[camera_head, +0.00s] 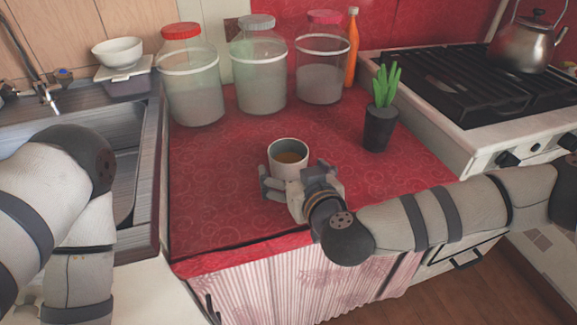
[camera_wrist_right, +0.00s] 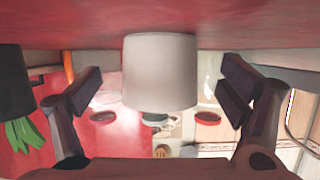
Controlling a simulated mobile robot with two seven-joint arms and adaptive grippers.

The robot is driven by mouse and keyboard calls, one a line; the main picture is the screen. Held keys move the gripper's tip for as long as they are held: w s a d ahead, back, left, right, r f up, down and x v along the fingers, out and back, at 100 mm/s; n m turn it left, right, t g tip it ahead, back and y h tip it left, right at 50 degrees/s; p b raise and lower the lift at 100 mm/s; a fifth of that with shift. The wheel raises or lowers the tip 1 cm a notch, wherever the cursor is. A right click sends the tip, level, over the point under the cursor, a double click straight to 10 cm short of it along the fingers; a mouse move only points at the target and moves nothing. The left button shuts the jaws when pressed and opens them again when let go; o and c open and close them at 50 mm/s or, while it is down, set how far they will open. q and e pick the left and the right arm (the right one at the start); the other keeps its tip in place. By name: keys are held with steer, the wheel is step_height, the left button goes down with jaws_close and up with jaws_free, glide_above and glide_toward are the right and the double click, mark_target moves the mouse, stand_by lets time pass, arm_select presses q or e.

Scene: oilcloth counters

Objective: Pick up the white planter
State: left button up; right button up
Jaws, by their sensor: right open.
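The white planter (camera_head: 286,168), a small round pot with brown contents, stands upright on the red counter (camera_head: 225,200) near its middle. It also shows in the right wrist view (camera_wrist_right: 160,70), upside down, between the two dark fingers. My right gripper (camera_head: 293,183) is open at the near side of the planter, with one finger to each side. In the right wrist view, gaps show between both fingers and the planter. My left arm (camera_head: 65,190) is at the left over the sink side; its gripper is out of view.
A dark pot with a green plant (camera_head: 380,125) stands right of the planter. Several lidded jars, including a red-lidded one (camera_head: 190,85), and an orange bottle (camera_head: 351,50) line the back. The sink (camera_head: 120,165) is left, the stove (camera_head: 470,90) right. The counter left of the planter is clear.

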mark_target(288, 162)
steer(key=shift+w+a+f, duration=0.2)
steer(key=shift+w+f, duration=0.4)
steer(key=shift+w, duration=0.1)
steer(key=shift+w+a, duration=0.2)
steer(key=shift+w, duration=0.2)
arm_select(q)
steer(key=shift+s+f, duration=0.3)
steer(key=shift+f, duration=0.05)
arm_select(e)
steer(key=shift+r, duration=0.1)
steer(key=c, duration=1.3)
steer(key=shift+r, duration=0.1)
